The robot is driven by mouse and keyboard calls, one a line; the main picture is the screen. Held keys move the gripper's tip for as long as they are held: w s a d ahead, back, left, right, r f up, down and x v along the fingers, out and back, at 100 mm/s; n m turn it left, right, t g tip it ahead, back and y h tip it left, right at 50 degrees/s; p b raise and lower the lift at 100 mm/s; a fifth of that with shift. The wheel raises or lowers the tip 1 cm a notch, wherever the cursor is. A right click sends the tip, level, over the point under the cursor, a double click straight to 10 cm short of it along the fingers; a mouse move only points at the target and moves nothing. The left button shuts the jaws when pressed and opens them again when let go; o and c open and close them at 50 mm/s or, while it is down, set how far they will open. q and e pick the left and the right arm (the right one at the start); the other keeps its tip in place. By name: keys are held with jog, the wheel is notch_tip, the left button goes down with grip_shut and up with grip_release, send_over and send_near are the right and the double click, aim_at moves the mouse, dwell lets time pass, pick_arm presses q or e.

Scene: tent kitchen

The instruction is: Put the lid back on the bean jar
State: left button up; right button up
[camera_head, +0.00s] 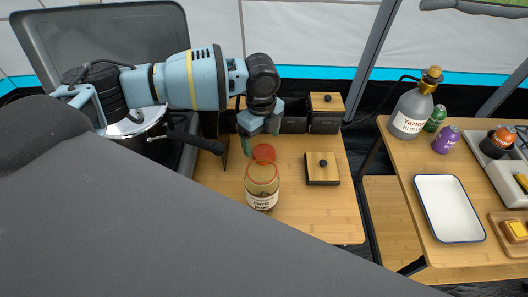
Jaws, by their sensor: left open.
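The glass bean jar (262,189) stands upright on the wooden table, with a white label on its front. Its round mouth looks open, with an orange-brown rim. A round red lid (264,152) shows just behind the jar's mouth; I cannot tell whether it lies on the table or is raised. My left gripper (262,142) points down from above, behind the jar and close to the red lid. Its jaws are open, and I see nothing held between them. My right gripper is not in view.
A square wooden lid with a black knob (321,177) lies right of the jar. Dark boxes, one wooden-lidded (326,122), stand behind. A pot (135,122) is at left. A side table (400,160) at right carries a grey bottle (408,118) and white tray (448,208).

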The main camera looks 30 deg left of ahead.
aim_at(264, 151)
pick_arm(q)
jog(key=f, duration=0.4)
jog(key=shift+w+d, duration=0.2)
jog(key=shift+w, duration=0.15)
jog(key=shift+f, duration=0.6)
jog(key=c, duration=1)
notch_tip(264, 151, up, 10)
jog(key=shift+r, duration=0.1)
